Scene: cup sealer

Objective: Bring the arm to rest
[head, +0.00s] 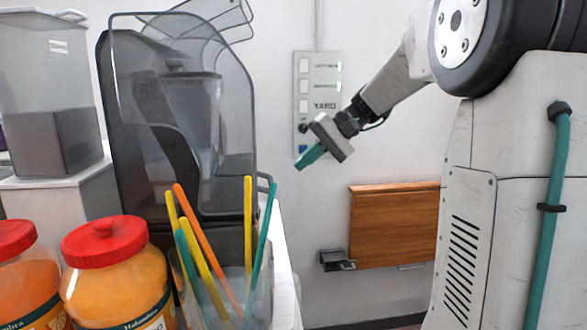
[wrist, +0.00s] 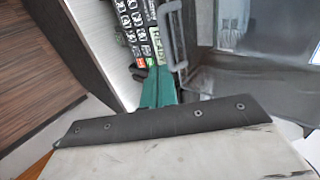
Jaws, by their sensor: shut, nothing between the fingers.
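My arm reaches left and down from the upper right in the head view, and hangs in free air in front of the white wall. My gripper (head: 304,160) has teal fingers, which are together with nothing between them. In the wrist view the teal fingers of my gripper (wrist: 157,88) show as one narrow block beyond the dark edge of the gripper body. The fingers touch nothing that I can see in the head view.
A clear-hooded dark machine (head: 180,130) stands left of my gripper. Before it are a cup of coloured straws (head: 222,285) and red-lidded orange jars (head: 108,270). A switch panel (head: 318,100) and a wooden board (head: 393,226) are on the wall. The wrist view shows a button panel (wrist: 133,25).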

